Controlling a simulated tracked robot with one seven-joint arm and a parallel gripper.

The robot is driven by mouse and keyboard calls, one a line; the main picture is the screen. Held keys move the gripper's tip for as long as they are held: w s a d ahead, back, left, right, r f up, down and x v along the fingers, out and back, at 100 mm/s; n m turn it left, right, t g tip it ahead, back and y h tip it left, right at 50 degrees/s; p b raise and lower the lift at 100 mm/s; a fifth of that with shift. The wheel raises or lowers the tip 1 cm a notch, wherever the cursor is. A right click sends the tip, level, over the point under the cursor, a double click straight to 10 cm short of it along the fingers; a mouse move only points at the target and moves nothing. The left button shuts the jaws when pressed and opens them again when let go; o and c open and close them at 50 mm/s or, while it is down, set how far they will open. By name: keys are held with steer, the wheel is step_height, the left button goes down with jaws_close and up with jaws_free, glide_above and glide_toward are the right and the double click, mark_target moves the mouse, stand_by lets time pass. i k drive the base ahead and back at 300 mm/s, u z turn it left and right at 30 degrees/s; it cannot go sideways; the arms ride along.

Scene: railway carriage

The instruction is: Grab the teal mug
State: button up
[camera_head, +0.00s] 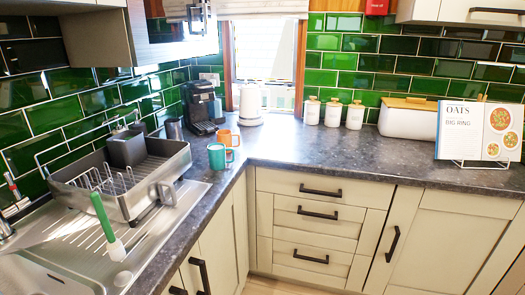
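The teal mug (217,156) stands upright on the dark speckled worktop (285,154), near the inner corner of the counter. Its handle points to the right. An orange mug (224,137) stands just behind it, and the teal mug covers part of its lower front. My gripper is not in view.
A grey dish rack (165,190) stands left of the mugs by the sink (70,255), with a green-handled brush (105,222) in front. A black coffee machine (197,108) and white kettle (250,105) stand behind.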

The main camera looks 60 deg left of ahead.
mark_target(217, 152)
steer(key=z, duration=0.05)
steer(key=i, duration=2.65)
steer(key=u, duration=1.85)
steer(key=i, duration=0.15)
steer(key=u, duration=2.3)
steer(key=i, duration=0.85)
steer(key=z, duration=0.15)
